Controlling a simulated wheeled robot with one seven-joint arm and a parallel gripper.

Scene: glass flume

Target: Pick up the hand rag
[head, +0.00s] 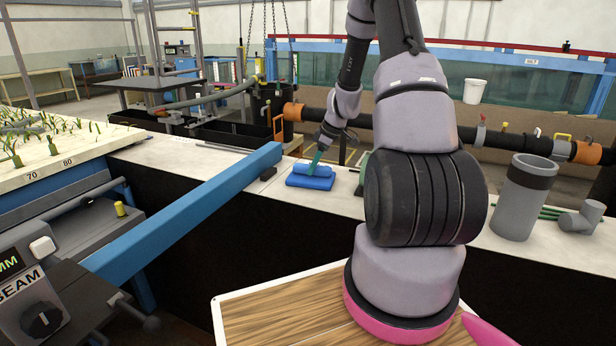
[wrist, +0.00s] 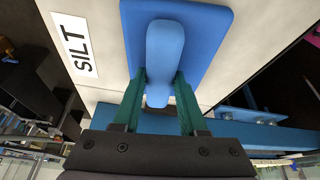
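The hand rag (head: 311,182) appears as a flat blue pad with a raised, rounded ridge on top. It lies on the pale ledge in the middle of the head view. It also shows at the top of the wrist view (wrist: 206,30). My gripper (head: 316,163) reaches down to it from above. In the wrist view its green fingers (wrist: 160,78) stand open on either side of the near end of the ridge. I see no clear grip on the ridge. The exact gap at the fingertips is hard to tell.
A blue beam (head: 190,215) runs up to the ledge left of the rag. A small dark item (head: 268,174) lies beside the rag. A grey cylinder (head: 524,197) and a grey pipe fitting (head: 583,216) stand farther right. A SILT label (wrist: 75,45) is beside the rag.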

